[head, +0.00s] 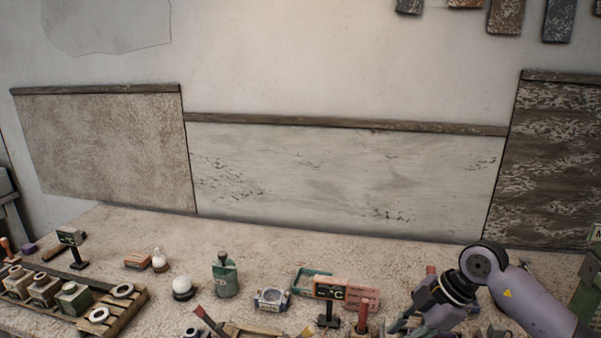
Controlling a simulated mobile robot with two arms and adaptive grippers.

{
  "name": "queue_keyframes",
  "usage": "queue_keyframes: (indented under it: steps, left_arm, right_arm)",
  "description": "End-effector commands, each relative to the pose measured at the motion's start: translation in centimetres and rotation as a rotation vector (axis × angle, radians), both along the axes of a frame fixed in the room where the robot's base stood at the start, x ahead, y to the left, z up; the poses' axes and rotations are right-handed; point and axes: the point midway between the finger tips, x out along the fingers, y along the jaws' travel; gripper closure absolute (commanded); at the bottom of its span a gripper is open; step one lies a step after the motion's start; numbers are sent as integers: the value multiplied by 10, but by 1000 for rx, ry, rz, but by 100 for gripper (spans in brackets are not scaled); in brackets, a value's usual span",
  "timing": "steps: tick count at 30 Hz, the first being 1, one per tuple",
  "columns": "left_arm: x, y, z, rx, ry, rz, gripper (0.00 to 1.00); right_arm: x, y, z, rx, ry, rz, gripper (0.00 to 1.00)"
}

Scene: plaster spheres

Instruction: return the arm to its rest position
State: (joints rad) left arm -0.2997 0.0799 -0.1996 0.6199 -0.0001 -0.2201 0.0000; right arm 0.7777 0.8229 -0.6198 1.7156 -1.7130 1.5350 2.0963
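My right arm (525,297) comes in from the lower right, with its purple links bent at a dark round joint. My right gripper (400,323) points down and left at the bottom edge, low over the bench. Its fingers are small and partly hidden, so I cannot tell whether they are open or shut. My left gripper is not in view. A white plaster sphere (181,284) sits on a dark ring stand. A smaller white piece (158,259) stands behind it to the left.
A wooden pallet tray (135,303) with boxes and white rings is at left. Bare bench (300,250) runs along the wall panels.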

Motion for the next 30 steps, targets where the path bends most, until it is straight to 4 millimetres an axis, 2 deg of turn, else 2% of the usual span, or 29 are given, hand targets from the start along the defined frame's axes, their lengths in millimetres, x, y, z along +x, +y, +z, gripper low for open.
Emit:
queue_keyframes:
  steps: [1, 3, 6, 9, 11, 14, 16, 18, 20, 23, 26, 27, 29, 30]
  left_arm:
    - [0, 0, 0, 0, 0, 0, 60]
    - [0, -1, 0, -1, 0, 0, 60]
    - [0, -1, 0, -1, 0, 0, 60]
    - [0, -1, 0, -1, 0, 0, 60]
    - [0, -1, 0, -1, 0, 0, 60]
    - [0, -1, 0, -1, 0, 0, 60]
    - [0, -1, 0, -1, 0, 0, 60]
    - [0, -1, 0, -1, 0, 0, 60]
    - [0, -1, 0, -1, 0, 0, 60]
    - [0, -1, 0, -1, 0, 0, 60]
    - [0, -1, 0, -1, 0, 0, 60]
    - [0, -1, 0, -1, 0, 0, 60]
    - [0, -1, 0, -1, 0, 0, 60]
    - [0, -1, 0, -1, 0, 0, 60]
  right_arm:
    - [-6, 40, 0, 132, -54, 75, 75]
    - [-13, 91, 14, 338, -159, 153, 75]
    - [-21, 145, 48, 617, -321, 185, 75]
    - [-24, 173, 88, 867, -483, 123, 75]
    - [-22, 177, 112, 994, -575, 42, 75]
    - [-14, 166, 141, 1150, -712, -158, 75]
    - [-5, 146, 151, 1210, -787, -337, 75]
    - [3, 121, 148, 1227, -835, -537, 75]
    - [9, 96, 137, 1203, -856, -719, 75]
    - [10, 55, 100, 1095, -834, -1013, 75]
    - [-5, 20, 46, 913, -741, -1270, 75]
    - [-16, 9, 20, 824, -684, -1355, 75]
    - [-39, -4, -18, 683, -581, -1460, 75]
    - [-56, -9, -41, 590, -506, -1507, 75]
